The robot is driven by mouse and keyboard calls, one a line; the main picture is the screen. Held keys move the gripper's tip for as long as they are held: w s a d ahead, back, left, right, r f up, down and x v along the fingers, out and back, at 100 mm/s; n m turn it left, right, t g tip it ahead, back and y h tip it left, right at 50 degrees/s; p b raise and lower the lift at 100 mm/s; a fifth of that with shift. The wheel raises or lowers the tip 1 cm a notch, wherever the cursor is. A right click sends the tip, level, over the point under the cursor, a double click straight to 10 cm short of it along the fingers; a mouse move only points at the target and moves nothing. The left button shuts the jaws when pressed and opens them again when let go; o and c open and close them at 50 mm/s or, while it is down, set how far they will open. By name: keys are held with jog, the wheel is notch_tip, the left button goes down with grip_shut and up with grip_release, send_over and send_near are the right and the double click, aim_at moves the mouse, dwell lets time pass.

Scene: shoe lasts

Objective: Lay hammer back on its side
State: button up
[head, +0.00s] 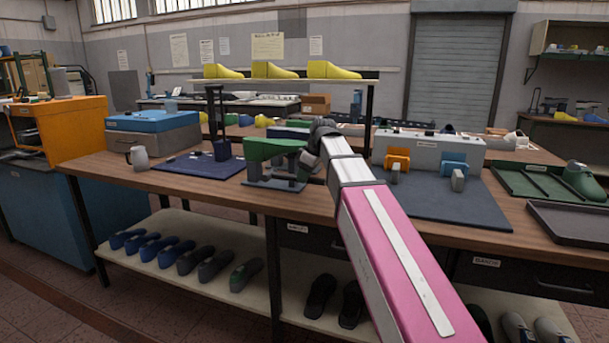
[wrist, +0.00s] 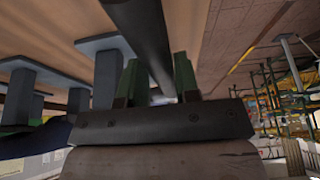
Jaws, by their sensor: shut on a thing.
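My gripper (wrist: 157,78) has its two green fingers on either side of a dark, round bar in the wrist view. This bar appears to be the hammer (wrist: 142,28); it runs from between the fingers out past the top edge, and its head cannot be made out. In the head view my arm reaches over the bench, and its dark wrist (head: 323,130) hides the fingers and the hammer.
Grey stand posts (wrist: 107,75) are close beside the fingers in the wrist view. A dark blue mat (head: 440,203) with a grey fixture (head: 428,150) lies to the right. Yellow lasts (head: 272,70) line the shelf above.

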jog(key=shift+f, duration=3.35)
jog(key=o, duration=1)
jog(key=v, duration=1.1)
jog(key=shift+f, duration=0.1)
